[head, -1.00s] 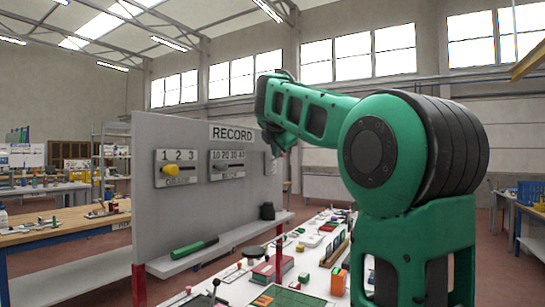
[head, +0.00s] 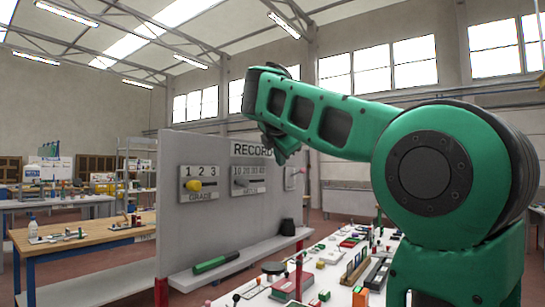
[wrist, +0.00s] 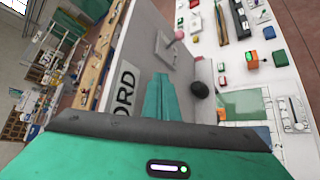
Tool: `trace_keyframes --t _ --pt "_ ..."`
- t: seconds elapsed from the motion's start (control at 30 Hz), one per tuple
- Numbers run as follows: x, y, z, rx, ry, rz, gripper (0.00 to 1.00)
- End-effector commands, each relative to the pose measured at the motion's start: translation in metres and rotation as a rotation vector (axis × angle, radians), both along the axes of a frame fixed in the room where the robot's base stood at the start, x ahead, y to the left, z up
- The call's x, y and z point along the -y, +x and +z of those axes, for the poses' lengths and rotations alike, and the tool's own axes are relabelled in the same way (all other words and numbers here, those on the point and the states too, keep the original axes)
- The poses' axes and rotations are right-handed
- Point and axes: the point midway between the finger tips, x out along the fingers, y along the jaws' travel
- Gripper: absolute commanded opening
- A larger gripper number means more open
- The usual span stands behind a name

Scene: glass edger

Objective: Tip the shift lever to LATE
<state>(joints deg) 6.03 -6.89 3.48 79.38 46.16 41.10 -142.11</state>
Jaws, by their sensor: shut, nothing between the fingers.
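A grey upright board (head: 215,235) headed RECORD carries the controls. At its right end a light plate (head: 290,181) bears a small lever with a pink knob (head: 301,170). This looks like the shift lever, but its lettering is unreadable and I cannot tell its setting. The wrist view also shows the plate (wrist: 166,47) and the pink knob (wrist: 179,35). My gripper (wrist: 160,76) is shut and empty in front of the board, apart from the lever. In the head view my gripper (head: 284,152) is up by the RECORD sign, left of and above the knob.
A GRADE slider with a yellow knob (head: 194,185) and a second slider plate (head: 249,180) sit left of the lever.

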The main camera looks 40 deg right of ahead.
Motion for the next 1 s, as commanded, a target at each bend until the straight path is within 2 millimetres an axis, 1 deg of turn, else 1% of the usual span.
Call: trace_keyframes --t 0.1,0.33,0.87,0.97,1.0 --pt "-0.011 -0.002 0.010 0.002 -0.001 0.001 0.00" --pt "-0.019 -0.005 0.017 -0.001 0.000 0.001 0.00" --pt "-0.019 -0.005 0.016 -0.001 0.001 0.000 0.00" --pt "-0.017 -0.007 0.010 0.003 0.023 -0.013 0.00" --pt "-0.016 -0.009 0.003 0.008 0.044 -0.026 0.00"
